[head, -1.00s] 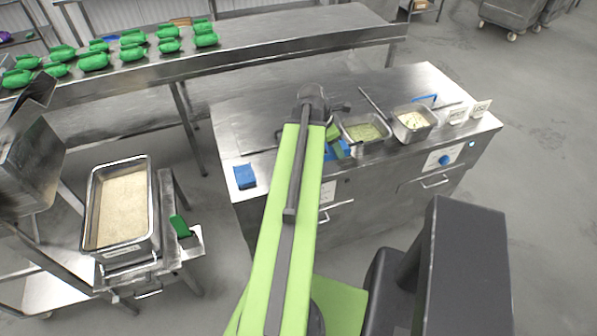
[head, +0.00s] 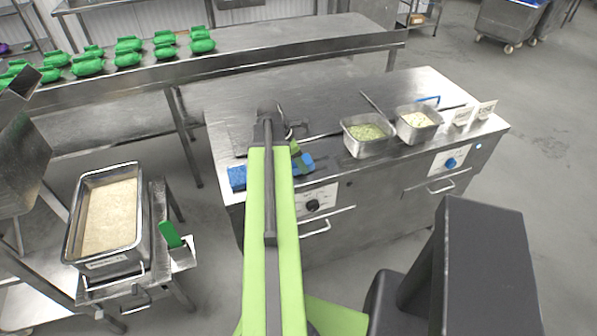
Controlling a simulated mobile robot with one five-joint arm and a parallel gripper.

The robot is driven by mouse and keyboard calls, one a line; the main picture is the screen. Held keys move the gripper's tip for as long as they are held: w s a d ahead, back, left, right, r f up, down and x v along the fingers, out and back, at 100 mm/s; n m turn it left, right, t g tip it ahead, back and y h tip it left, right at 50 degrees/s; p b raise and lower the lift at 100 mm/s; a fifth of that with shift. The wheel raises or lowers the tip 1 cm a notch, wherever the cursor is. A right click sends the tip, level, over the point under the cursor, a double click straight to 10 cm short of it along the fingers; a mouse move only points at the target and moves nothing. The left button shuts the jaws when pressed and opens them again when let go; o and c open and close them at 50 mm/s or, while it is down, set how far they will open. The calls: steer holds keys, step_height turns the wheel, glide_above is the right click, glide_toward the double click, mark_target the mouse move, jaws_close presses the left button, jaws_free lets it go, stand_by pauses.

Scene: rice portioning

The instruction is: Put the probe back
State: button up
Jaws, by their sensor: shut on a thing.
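My gripper (head: 300,160) is low over the left front of the steel counter, mostly hidden behind my green arm. A green and a blue part show at the arm's right side there. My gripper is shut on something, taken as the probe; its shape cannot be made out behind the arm. A blue block (head: 237,177) lies at the counter's front left corner, just left of the arm. I cannot tell whether the held thing touches it.
A pan of green food (head: 353,146) and a pan of pale food (head: 432,117) stand right of the arm, with small cards (head: 486,109) beyond. A rice tray (head: 141,235) and a green-handled scraper (head: 171,236) are at left. The counter's back (head: 330,95) is mostly clear.

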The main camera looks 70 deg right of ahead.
steer(key=shift+f, duration=0.45)
steer(key=o, duration=1.4)
steer(key=shift+c, duration=0.2)
steer(key=shift+r+p, duration=0.5)
steer(key=shift+p, duration=0.1)
steer(key=p+v, duration=1)
steer(key=v, duration=0.1)
steer(key=shift+a+r, duration=0.15)
